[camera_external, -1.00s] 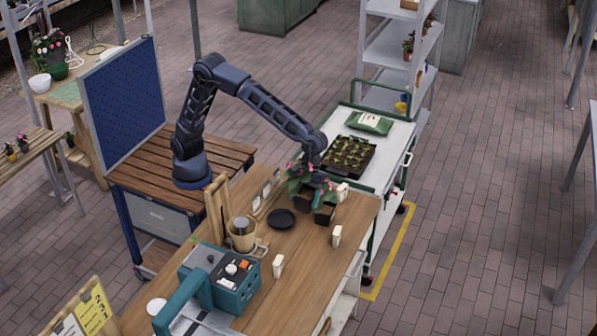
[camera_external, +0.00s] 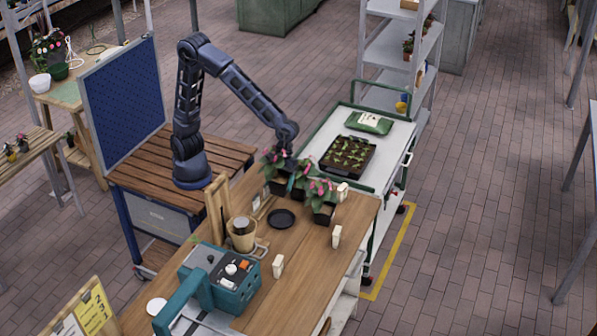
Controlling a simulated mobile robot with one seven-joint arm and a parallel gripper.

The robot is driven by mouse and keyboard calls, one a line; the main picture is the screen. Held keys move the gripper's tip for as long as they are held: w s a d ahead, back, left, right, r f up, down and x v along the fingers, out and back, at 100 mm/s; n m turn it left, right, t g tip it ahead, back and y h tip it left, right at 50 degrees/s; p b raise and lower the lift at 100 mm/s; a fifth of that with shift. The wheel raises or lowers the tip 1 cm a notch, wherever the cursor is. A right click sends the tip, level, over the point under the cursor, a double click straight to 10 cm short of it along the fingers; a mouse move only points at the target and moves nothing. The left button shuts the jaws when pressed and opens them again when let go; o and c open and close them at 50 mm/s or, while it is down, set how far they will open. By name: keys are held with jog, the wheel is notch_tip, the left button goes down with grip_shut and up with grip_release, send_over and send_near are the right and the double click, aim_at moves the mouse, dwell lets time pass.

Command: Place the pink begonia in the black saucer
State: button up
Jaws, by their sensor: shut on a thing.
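My gripper (camera_external: 290,181) is shut on a pink begonia in a dark pot (camera_external: 284,190). The held plant has green leaves and pink flowers (camera_external: 272,160), and the gripper partly covers it. Its pot is up and behind the black saucer (camera_external: 281,219) in the picture, apart from it. The black saucer is a small, round, empty dish on the wooden bench. A second pink-flowered plant in a dark pot (camera_external: 323,214) stands on the bench to the right of the saucer. Its leaves are close to the held plant; I cannot tell if they touch.
White tags (camera_external: 337,236) stand on the bench right of the saucer. A tan pot (camera_external: 241,236) and wooden frame are at its left, with a teal machine (camera_external: 230,280) in front. A trolley with a seedling tray (camera_external: 347,155) stands behind. Bench around the saucer's front is clear.

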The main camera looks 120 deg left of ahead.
notch_tip(320, 180, down, 16)
jog(key=shift+f, duration=0.1)
dwell(0.5)
jog(key=o, duration=1.1)
jog(key=shift+f, duration=0.1)
jog(key=shift+o, duration=0.2)
jog(key=v, duration=1.2)
jog(key=s+a+r+m+t+y, duration=0.1)
jog(key=s+a+r+m, duration=0.25)
jog(key=s+r, duration=0.35)
jog(key=s+a+r+m+t, duration=0.1)
jog(key=s+a+r+m, duration=0.1)
jog(key=s+r+m, duration=0.45)
jog(key=s+a+m+t+y, duration=0.1)
jog(key=s+m, duration=0.3)
jog(key=s, duration=0.5)
jog(key=s+a+r+m+t+y, duration=0.1)
jog(key=s+a+m+y, duration=0.1)
jog(key=s, duration=0.8)
jog(key=shift+a+r+m+t, duration=0.3)
jog(key=shift+a+m, duration=0.6)
jog(key=shift+m, duration=0.1)
